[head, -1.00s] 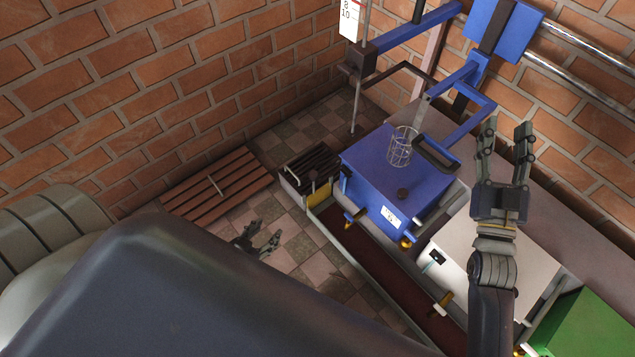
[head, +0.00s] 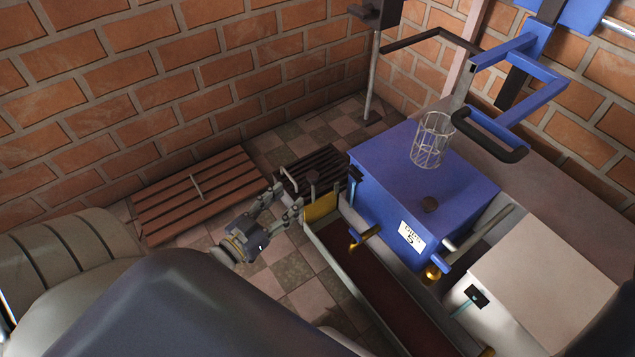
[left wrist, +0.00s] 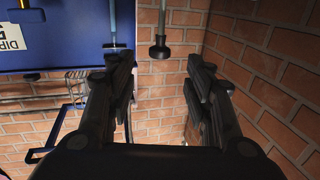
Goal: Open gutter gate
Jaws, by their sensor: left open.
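The gutter (head: 385,300) is a long grey trough with a dark red bed, running in front of the blue vat (head: 430,190). A yellow gate plate (head: 321,207) stands across its far end, with a dark round knob (head: 312,177) above it. My left gripper (head: 291,202) is open and empty just left of the gate, its fingertips pointing towards it, apparently apart from it. In the left wrist view, a dark knob (left wrist: 159,52) on a pale rod shows between the open fingers (left wrist: 160,85), beyond them. My right gripper is out of view.
A dark slatted grate (head: 320,160) lies behind the gate. A wooden slatted panel (head: 200,192) with a handle lies on the tiled floor by the brick wall. A wire basket (head: 432,140) stands on the vat. A white-topped box (head: 545,285) stands at right.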

